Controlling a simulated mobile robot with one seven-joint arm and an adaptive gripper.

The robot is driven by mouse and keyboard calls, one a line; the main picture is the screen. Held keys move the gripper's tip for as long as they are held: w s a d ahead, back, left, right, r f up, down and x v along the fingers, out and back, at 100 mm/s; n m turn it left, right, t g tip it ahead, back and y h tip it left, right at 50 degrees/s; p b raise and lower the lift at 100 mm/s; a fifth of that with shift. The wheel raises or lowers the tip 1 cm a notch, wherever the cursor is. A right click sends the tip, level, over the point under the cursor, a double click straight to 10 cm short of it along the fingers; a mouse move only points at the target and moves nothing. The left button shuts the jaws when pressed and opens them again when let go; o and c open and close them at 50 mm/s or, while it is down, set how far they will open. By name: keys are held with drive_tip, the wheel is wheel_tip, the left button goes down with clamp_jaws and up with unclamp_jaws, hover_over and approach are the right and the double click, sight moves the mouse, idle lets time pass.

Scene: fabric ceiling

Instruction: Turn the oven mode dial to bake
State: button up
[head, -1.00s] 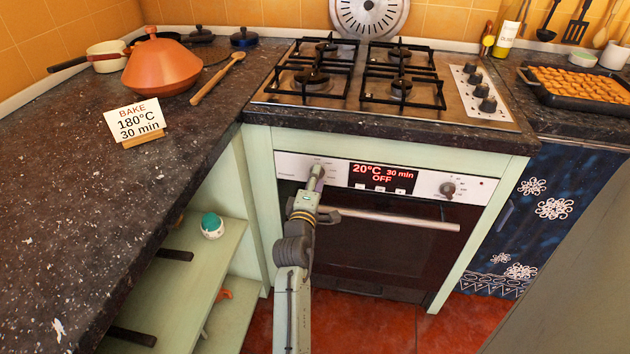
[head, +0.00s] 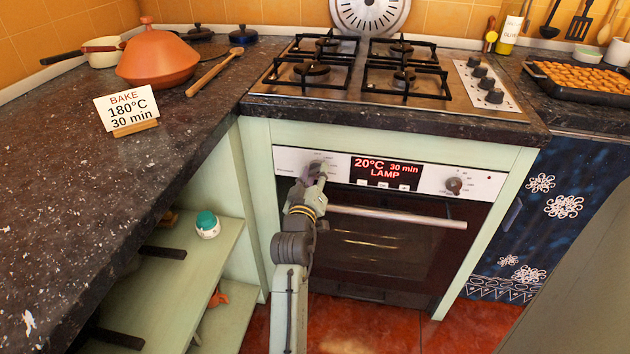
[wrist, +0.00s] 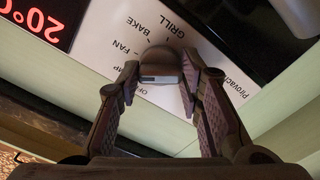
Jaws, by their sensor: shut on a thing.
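The oven mode dial (wrist: 160,60) is a dark round knob with a light mark. It sits on the white panel at the left of the oven display (head: 387,172). My gripper (wrist: 160,72) is shut on the dial, one finger on each side. In the head view my gripper (head: 317,176) covers most of the dial. The display reads 20°C, 30 min, LAMP. The wrist view shows printed GRILL, BAKE and FAN labels (wrist: 145,32) around the dial; the lower ones are partly hidden.
A second knob (head: 454,185) is right of the display. The oven handle (head: 400,216) runs below the panel. A worktop (head: 70,190) and open shelves (head: 190,270) stand at the left. A card (head: 127,107) reads BAKE, 180°C, 30 min.

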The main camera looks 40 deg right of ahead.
drive_tip(key=m+b, duration=0.4)
drive_tip(key=m, duration=0.2)
drive_tip(key=shift+f, duration=0.15)
drive_tip(key=m+b, duration=0.2)
drive_tip(key=m, duration=0.2)
drive_tip(key=shift+m, duration=0.3)
drive_tip(key=shift+m+b, duration=0.8)
drive_tip(key=shift+m, duration=0.3)
drive_tip(key=shift+r, duration=0.2)
drive_tip(key=o, duration=1.2)
drive_tip(key=shift+c, duration=0.2)
